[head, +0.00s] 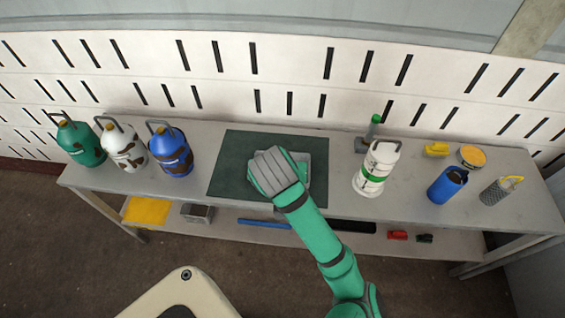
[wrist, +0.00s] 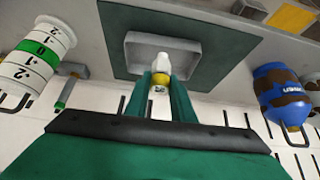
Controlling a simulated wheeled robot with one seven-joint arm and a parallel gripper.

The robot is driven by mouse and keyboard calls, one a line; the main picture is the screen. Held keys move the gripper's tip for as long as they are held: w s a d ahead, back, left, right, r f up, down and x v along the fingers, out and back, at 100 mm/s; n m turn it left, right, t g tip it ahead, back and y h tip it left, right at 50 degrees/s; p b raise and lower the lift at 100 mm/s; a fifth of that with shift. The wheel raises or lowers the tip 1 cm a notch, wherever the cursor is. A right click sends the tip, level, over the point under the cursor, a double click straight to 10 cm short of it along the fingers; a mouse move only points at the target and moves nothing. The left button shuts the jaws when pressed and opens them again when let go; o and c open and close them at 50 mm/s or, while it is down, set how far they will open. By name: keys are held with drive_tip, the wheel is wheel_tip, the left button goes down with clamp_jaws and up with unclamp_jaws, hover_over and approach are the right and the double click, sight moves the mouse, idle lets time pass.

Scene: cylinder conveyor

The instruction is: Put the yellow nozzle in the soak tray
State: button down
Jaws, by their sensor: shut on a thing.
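The yellow nozzle (wrist: 161,76), with a white end and a yellow band, is between the fingers of my gripper (wrist: 166,92) in the wrist view. My gripper is shut on it. The soak tray (wrist: 133,48) is a shallow grey square tray just beyond the nozzle, whose white end overlaps the tray in the picture. I cannot tell if they touch. In the head view my gripper (head: 272,172) covers most of the soak tray (head: 304,160), and the nozzle is hidden.
The tray lies on a dark green mat (head: 230,160) on a grey bench. Green, white and blue (head: 170,152) jugs stand left.

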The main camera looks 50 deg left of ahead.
drive_tip(key=shift+w+a+r+x, duration=0.3)
drive_tip(key=shift+a+x, duration=0.05)
drive_tip(key=shift+x, duration=2.4)
drive_tip(key=shift+w+a+r+x, duration=0.3)
drive_tip(key=shift+a+x, duration=0.05)
drive_tip(key=shift+x, duration=2.45)
drive_tip(key=shift+w+a+r+x, duration=0.25)
drive_tip(key=shift+a+r+x, duration=0.1)
drive_tip(key=shift+x, duration=2.4)
drive_tip(key=shift+f, duration=0.15)
drive_tip(key=c, duration=1.5)
unclamp_jaws()
drive_tip(key=shift+w, duration=0.1)
drive_tip(key=shift+r, duration=0.25)
drive_tip(key=v, duration=1.1)
drive_tip(key=shift+s+d+r, duration=0.1)
drive_tip(key=shift+s+r, duration=0.2)
